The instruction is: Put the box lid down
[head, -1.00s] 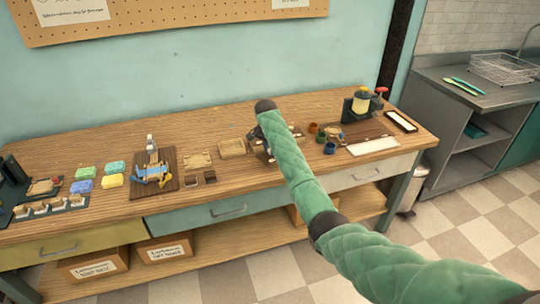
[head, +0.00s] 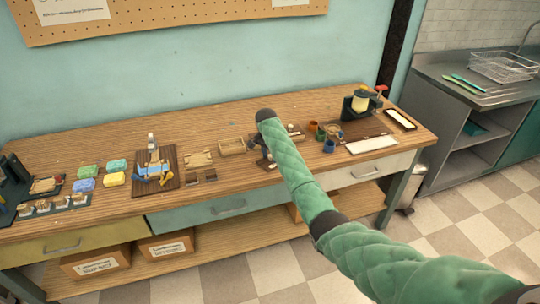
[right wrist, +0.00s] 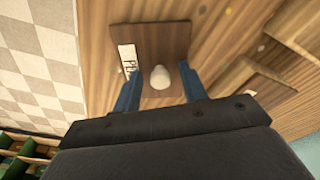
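In the right wrist view, a dark brown square wooden lid (right wrist: 150,40) with a pale round knob (right wrist: 160,77) and a white label on its left side lies over the wooden worktop. My right gripper (right wrist: 160,80) has its blue fingers apart on either side of the knob, with a gap on both sides. In the head view, my right gripper is mostly hidden behind my green arm. A small dark part of the lid (head: 268,164) shows beside the arm near the table's front edge. My left gripper is in neither view.
A shallow wooden tray (head: 232,146) stands left of my arm. Small coloured cups (head: 329,146) and a white panel (head: 371,145) lie to its right. Coloured sponge-like blocks (head: 114,179) and a dark board with blue-handled tools (head: 155,172) are farther left.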

